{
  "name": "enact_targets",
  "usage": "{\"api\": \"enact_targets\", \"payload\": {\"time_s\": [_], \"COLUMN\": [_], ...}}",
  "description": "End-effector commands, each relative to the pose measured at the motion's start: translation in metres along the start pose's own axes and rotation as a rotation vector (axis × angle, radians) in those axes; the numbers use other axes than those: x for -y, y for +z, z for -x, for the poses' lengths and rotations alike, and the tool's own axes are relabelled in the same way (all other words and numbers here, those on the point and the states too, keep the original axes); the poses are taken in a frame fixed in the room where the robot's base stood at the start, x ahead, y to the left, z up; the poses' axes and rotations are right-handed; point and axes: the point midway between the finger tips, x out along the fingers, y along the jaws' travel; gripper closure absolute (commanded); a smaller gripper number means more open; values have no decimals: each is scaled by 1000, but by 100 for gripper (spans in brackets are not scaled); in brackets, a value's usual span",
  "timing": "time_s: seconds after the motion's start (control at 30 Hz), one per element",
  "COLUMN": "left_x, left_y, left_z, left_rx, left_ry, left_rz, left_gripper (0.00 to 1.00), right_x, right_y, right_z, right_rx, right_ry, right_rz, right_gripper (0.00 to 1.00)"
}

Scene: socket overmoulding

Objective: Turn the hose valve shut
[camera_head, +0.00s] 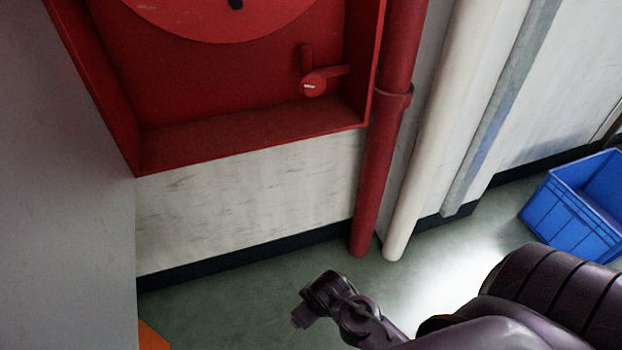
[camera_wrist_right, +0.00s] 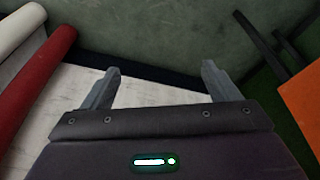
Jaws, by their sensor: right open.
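The hose valve (camera_head: 314,86) is a small red valve low in the right part of the red hose cabinet. Its red lever points right and slightly up, and a short red stub rises behind it. A pale mark shows on its round front. My right gripper (camera_head: 302,316) is below the cabinet, in front of the wall's foot and well apart from the valve. In the right wrist view the right gripper (camera_wrist_right: 160,78) has its two fingers wide apart with nothing between them. The valve is not in the right wrist view. My left gripper is in neither view.
The red cabinet's bottom ledge (camera_head: 250,132) and right side wall frame the valve. A red pipe (camera_head: 374,180) and a white pipe (camera_head: 415,180) stand right of it. A blue crate (camera_head: 570,215) is on the floor at right. An orange object (camera_wrist_right: 302,100) shows in the wrist view.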

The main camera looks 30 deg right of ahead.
Motion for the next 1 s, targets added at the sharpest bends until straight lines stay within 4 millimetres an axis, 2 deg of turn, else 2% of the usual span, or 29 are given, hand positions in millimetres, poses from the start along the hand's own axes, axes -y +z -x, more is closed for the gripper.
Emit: {"api": "enact_targets", "payload": {"time_s": [0.03,0.23,0.3,0.37,0.57,0.77,0.87,1.0], "left_x": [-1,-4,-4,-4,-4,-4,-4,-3], "left_y": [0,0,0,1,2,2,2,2], "left_z": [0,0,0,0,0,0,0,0], "left_rx": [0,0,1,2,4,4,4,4], "left_ry": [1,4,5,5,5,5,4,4], "left_rz": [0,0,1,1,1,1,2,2], "left_gripper": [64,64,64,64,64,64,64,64], "right_x": [-2,-13,-23,-35,-82,-138,-173,-228], "right_y": [-7,-34,-53,-73,-145,-214,-251,-300], "right_z": [15,70,92,105,123,141,158,193], "right_rx": [-13,-77,-134,-199,-451,-713,-865,-1097], "right_ry": [3,27,46,69,131,163,171,164], "right_rz": [-3,-32,-60,-97,-236,-362,-422,-499], "right_gripper": [18,18,18,18,18,18,18,18]}}
